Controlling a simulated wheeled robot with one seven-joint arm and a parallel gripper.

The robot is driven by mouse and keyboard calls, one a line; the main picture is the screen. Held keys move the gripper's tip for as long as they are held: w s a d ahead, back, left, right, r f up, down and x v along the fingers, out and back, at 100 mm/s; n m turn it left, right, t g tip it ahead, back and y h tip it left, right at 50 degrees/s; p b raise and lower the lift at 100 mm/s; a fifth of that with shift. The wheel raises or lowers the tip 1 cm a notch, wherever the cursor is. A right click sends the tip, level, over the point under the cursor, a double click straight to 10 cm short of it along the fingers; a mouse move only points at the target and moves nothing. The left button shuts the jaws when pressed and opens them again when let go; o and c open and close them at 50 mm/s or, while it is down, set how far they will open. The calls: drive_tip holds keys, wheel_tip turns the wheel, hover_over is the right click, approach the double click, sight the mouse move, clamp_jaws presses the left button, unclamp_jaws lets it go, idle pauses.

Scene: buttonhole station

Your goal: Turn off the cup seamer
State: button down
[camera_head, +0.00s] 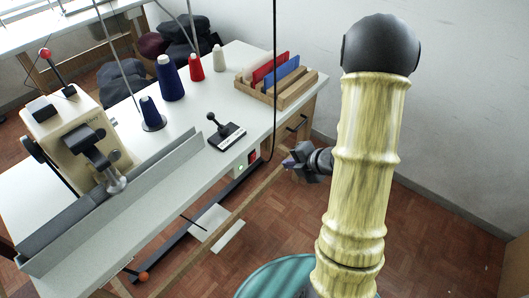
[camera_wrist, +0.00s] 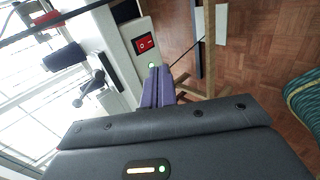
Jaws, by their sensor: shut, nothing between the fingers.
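The cup seamer (camera_head: 75,130) is a beige machine with a dark head and a red-knobbed lever, on the left of the white table in the head view. A pale switch box with a red rocker switch (camera_head: 252,157) and a lit green lamp (camera_head: 241,168) hangs under the table's front edge. In the wrist view the red rocker (camera_wrist: 145,43) and the glowing green lamp (camera_wrist: 152,65) are clear. My gripper (camera_head: 288,163) is shut and empty, to the right of the box. Its purple fingertips (camera_wrist: 157,70) appear just below the lamp; contact cannot be told.
A black lever on a base plate (camera_head: 226,136) stands on the table above the box. A wooden rack (camera_head: 283,92) with red and blue pieces and several thread cones are behind. A black cable (camera_head: 274,80) hangs near the box. A teal round seat (camera_head: 275,278) stands below on the floor.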

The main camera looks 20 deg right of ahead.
drive_tip(key=shift+s, duration=0.1)
drive_tip(key=shift+a, duration=0.1)
drive_tip(key=b, duration=0.2)
approach(254, 158)
drive_tip(key=x, duration=0.5)
drive_tip(key=shift+a+f, duration=0.2)
drive_tip(key=shift+a, duration=0.1)
drive_tip(key=shift+d, duration=0.1)
